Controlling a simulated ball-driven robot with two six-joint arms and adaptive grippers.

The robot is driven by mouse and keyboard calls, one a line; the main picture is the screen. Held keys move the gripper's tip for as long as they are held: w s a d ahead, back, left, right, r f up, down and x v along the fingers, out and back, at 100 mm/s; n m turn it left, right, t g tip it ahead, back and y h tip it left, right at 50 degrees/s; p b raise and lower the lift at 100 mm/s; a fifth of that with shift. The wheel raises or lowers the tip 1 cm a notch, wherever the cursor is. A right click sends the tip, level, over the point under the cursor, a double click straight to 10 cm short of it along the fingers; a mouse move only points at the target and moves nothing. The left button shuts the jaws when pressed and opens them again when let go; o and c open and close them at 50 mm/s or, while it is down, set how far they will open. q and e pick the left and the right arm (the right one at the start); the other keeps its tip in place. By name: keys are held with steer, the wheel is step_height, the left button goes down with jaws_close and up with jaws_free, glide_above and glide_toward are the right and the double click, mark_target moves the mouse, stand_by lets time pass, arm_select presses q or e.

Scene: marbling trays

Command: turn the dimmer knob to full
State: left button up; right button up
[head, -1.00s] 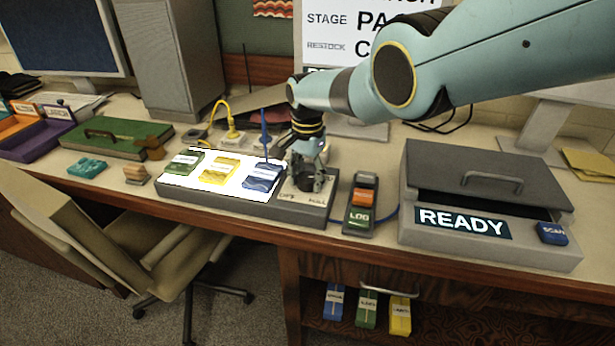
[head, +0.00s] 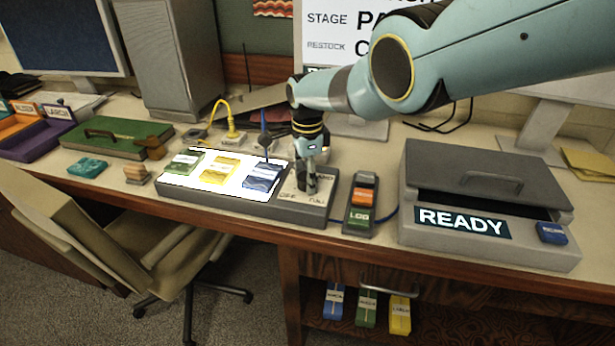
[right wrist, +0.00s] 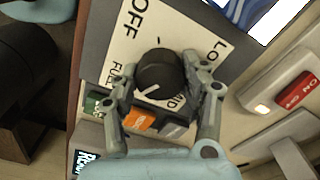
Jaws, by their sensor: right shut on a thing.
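The black dimmer knob (right wrist: 158,75) sits on a cream plate (right wrist: 133,45) marked OFF, LOW, MID and FULL. Its white pointer line slants toward the lower left of the right wrist view, on the FULL side. My right gripper (right wrist: 160,72) has one finger on each side of the knob and is shut on it. In the head view my right gripper (head: 311,188) points down over the plate at the right end of the light box (head: 240,213) and hides the knob. My left gripper is not in view.
The lit panel of the light box holds green, yellow and blue pieces just left of my gripper. A remote-like block (head: 360,203) with an orange button stands close on the right. A grey lidded case (head: 490,180) reading READY is further right.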

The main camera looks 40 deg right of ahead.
steer(key=shift+w, duration=0.1)
stand_by(0.3)
steer(key=o, duration=1.2)
steer(key=shift+c, duration=0.2)
step_height(320, 180, up, 12)
